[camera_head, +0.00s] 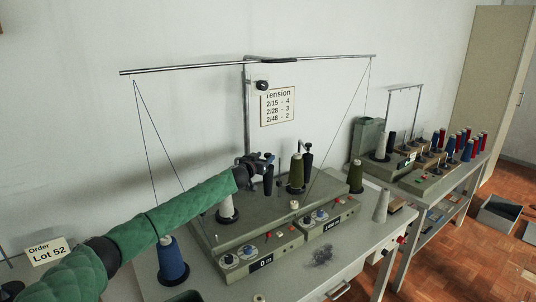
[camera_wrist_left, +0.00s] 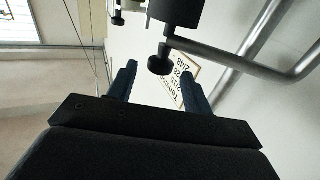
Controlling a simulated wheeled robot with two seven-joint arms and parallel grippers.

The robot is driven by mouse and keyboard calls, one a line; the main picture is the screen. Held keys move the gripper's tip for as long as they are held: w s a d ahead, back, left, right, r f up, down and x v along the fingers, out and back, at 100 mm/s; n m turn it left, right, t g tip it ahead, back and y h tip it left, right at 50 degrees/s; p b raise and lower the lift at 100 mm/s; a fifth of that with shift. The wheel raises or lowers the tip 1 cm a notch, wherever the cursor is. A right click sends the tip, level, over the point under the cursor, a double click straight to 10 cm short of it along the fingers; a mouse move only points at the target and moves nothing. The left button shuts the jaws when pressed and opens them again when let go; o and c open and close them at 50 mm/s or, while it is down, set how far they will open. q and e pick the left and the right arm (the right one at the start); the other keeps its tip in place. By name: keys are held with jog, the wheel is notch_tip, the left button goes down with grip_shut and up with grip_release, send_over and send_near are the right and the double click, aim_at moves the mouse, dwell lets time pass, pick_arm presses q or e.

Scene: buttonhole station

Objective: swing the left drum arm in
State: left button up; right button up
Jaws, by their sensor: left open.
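My left gripper (camera_head: 264,159) is at the middle of the winding machine (camera_head: 236,232) in the head view, above its grey deck. In the left wrist view its two blue fingers (camera_wrist_left: 159,70) are apart with nothing held between them. A black round knob (camera_wrist_left: 160,61) shows between the fingertips; I cannot tell if they touch it. The knob is by a dark cylinder (camera_wrist_left: 181,10) and a bent steel rod (camera_wrist_left: 240,64). In the head view a dark upright part (camera_head: 268,181) stands just below my gripper, and another (camera_head: 307,157) farther right. Which one is the left drum arm is unclear. My right gripper is out of view.
Threads run down from the overhead bar (camera_head: 200,66). A tension card (camera_head: 277,106) hangs behind. A second bench with several cones (camera_head: 468,150) is at right.

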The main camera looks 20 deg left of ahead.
aim_at(266, 156)
pick_arm(q)
jog(key=shift+p+x, duration=0.35)
jog(key=shift+x, duration=1.45)
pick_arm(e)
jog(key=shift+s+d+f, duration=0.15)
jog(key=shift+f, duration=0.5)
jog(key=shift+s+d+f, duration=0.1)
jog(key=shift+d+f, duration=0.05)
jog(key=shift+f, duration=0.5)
pick_arm(q)
grip_shut()
jog(key=shift+s, duration=0.1)
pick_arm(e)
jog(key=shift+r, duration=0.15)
